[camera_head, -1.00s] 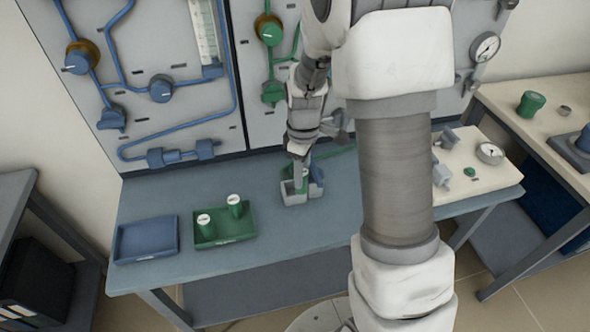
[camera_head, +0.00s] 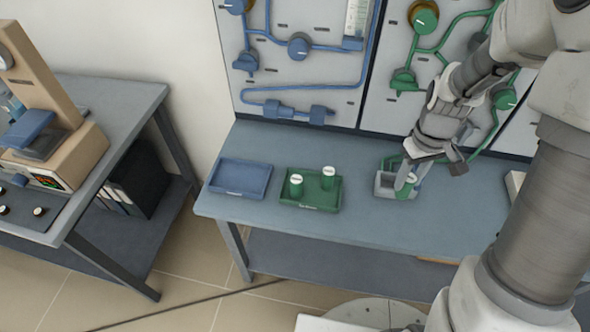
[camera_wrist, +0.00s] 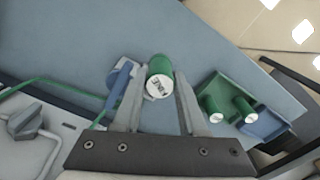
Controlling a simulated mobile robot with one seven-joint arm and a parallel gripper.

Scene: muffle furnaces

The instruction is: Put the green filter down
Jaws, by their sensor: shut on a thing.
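The green filter (camera_wrist: 159,78), a cylinder with a white labelled end, sits between the fingers of my gripper (camera_wrist: 160,98) in the wrist view. My gripper is shut on it. In the head view my gripper (camera_head: 405,184) points down at a small grey box (camera_head: 383,186) on the bench, and its fingers hide most of the filter. I cannot tell whether the filter touches the box. A green tray (camera_head: 310,206) to the left holds two green filters with white tops, one at front left (camera_head: 296,187) and one at back right (camera_head: 328,178).
An empty blue tray (camera_head: 240,178) lies left of the green tray. The bench (camera_head: 300,237) is clear in front of the trays and between the green tray and the box. A panel with blue and green pipes (camera_head: 300,75) rises behind. Another table (camera_head: 95,110) stands at the left.

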